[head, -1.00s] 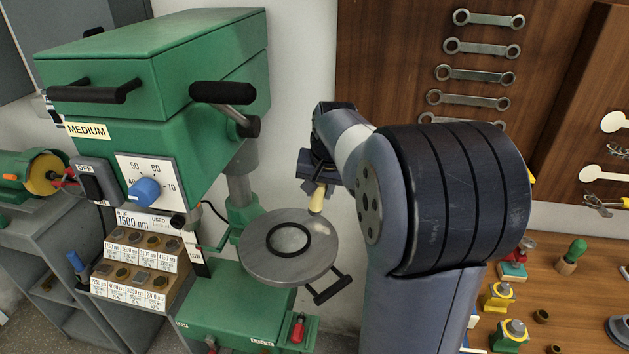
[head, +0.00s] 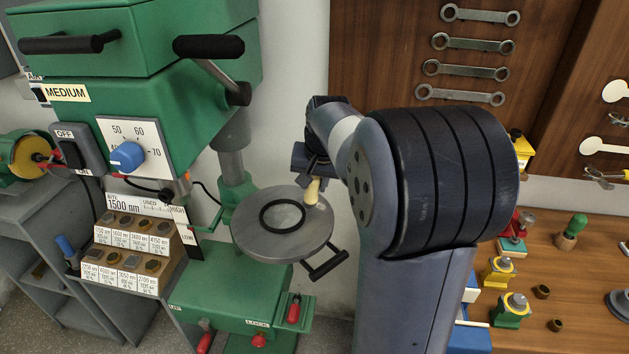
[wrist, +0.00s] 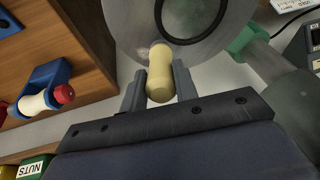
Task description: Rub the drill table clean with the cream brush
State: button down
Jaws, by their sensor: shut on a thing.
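The drill table (head: 262,240) is a round grey metal disc with a black ring (head: 270,228) on it, on the green drill press. Light smudges show on its surface near the brush. My gripper (wrist: 159,88) is shut on the cream brush (wrist: 160,72), which also shows in the head view (head: 313,190). The brush is at the right back rim of the drill table. Its far end appears to meet the table surface in the wrist view; firm contact is hard to tell. My arm hides part of the gripper in the head view.
A black-handled lever (head: 326,265) sticks out below the table's right side. The green drill head (head: 120,100) with black handles stands at the left. A wooden bench (head: 570,290) with several small parts lies at the right. Spanners hang on the wall board.

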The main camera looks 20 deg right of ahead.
jog(key=shift+f, duration=0.3)
jog(key=shift+d, duration=0.1)
dwell(0.3)
